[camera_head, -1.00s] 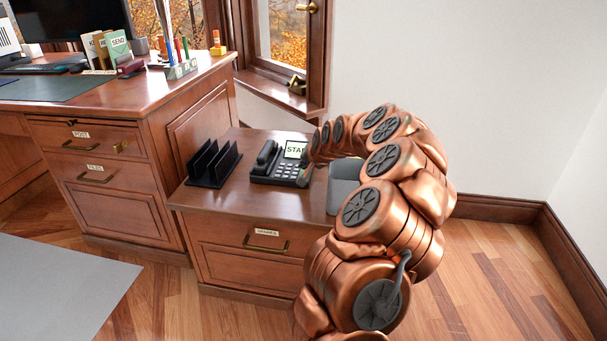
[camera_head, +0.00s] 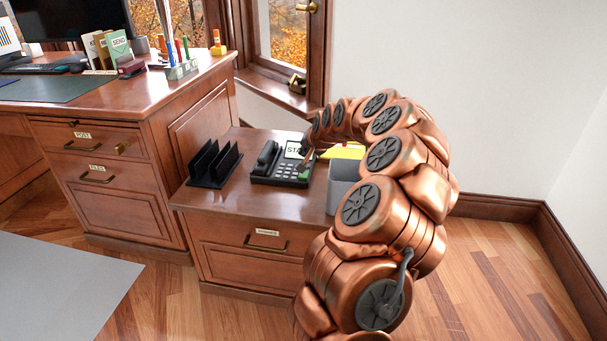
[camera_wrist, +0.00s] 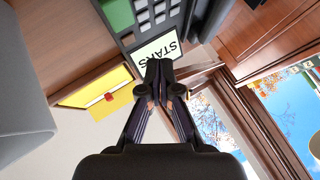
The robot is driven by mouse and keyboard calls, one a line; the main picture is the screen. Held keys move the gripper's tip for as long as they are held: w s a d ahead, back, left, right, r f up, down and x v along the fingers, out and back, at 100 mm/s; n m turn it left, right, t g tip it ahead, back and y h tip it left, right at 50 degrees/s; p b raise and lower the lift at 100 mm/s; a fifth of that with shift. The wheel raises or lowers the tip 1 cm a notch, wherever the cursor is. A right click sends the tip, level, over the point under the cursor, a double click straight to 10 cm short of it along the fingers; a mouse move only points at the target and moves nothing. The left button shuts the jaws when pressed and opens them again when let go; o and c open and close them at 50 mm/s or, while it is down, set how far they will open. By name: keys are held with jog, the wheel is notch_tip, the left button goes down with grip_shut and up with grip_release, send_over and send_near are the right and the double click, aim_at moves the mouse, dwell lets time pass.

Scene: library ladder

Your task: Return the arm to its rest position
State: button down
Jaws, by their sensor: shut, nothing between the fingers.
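My copper arm (camera_head: 405,200) arches over the low cabinet, with its far end bent down toward the desk phone (camera_head: 285,170). My gripper (camera_wrist: 159,68) is shut and empty in the wrist view, its fingertips overlapping the edge of the phone's white lettered card (camera_wrist: 160,48). In the head view the gripper is small and partly hidden by the arm, beside the phone's right side. I cannot tell whether it touches the phone.
A grey bin (camera_head: 341,187) stands right of the phone, with a yellow item (camera_head: 346,151) behind it. A black file rack (camera_head: 213,165) stands left. The main desk (camera_head: 150,85) and window (camera_head: 280,45) lie beyond. Floor at right is clear.

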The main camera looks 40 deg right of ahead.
dwell(0.7)
jog(key=s+a+r+n+g+y+p, duration=0.1)
jog(key=a+r+n+y+p, duration=0.15)
jog(key=a+r+p, duration=0.8)
jog(key=s+a+r+n+g+y+p, duration=0.1)
jog(key=s+a+r+n+p, duration=0.2)
jog(key=a+r, duration=0.85)
jog(key=s+a+r+n+g+p, duration=0.15)
jog(key=s+a+p, duration=0.25)
jog(key=a, duration=0.4)
jog(key=s+a+r+n+g+p, duration=0.1)
jog(key=s+a+r+n+p, duration=0.2)
jog(key=a, duration=0.5)
jog(key=s+a+r+n+g+p, duration=0.1)
jog(key=s+a+r+g+p, duration=0.1)
jog(key=s+p, duration=0.3)
jog(key=s+a+r+n+g+p, duration=0.1)
jog(key=s+r+p, duration=0.3)
jog(key=s, duration=0.9)
jog(key=s+a+r+n+g+p, duration=0.1)
jog(key=s+a+r+g+p, duration=0.2)
jog(key=s+p, duration=0.3)
jog(key=s, duration=0.3)
jog(key=shift+r+p, duration=0.35)
jog(key=c, duration=1.9)
grip_release()
jog(key=shift+s+h, duration=0.1)
jog(key=shift+h, duration=0.15)
